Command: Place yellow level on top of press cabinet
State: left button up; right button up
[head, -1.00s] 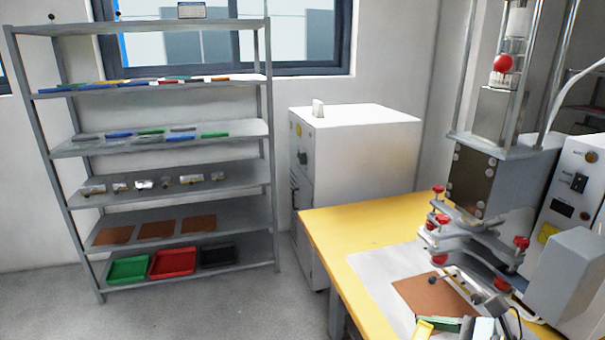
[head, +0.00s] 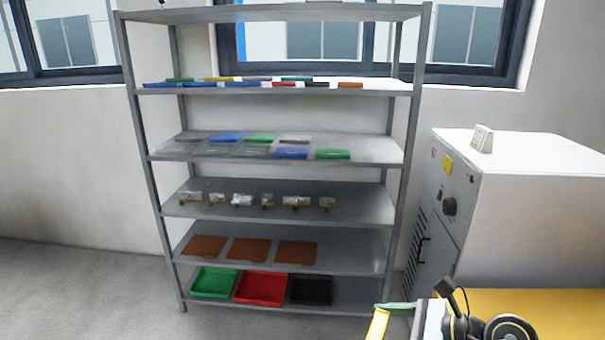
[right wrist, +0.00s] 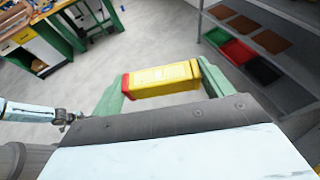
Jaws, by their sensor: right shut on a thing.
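The yellow level (right wrist: 163,80) is a short yellow bar with a red end. It lies across between the green fingers of my right gripper (right wrist: 160,88), which is shut on it, above the grey floor. In the head view a yellow part of the level (head: 377,325) shows beside a green finger of my right gripper (head: 394,307) at the bottom edge. The press cabinet (head: 545,215) is the white box at the right, apart from the gripper and behind it. A small light block (head: 482,139) stands on its top; the rest of the visible top is bare. My left gripper is not in view.
A grey metal shelf rack (head: 408,190) with several loaded levels stands left of the cabinet. A workbench (right wrist: 75,30) shows far off in the wrist view.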

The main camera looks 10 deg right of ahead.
aim_at(493, 163)
jog(key=i, duration=1.75)
jog(key=z, duration=1.35)
jog(key=i, duration=1)
jog(key=z, duration=0.85)
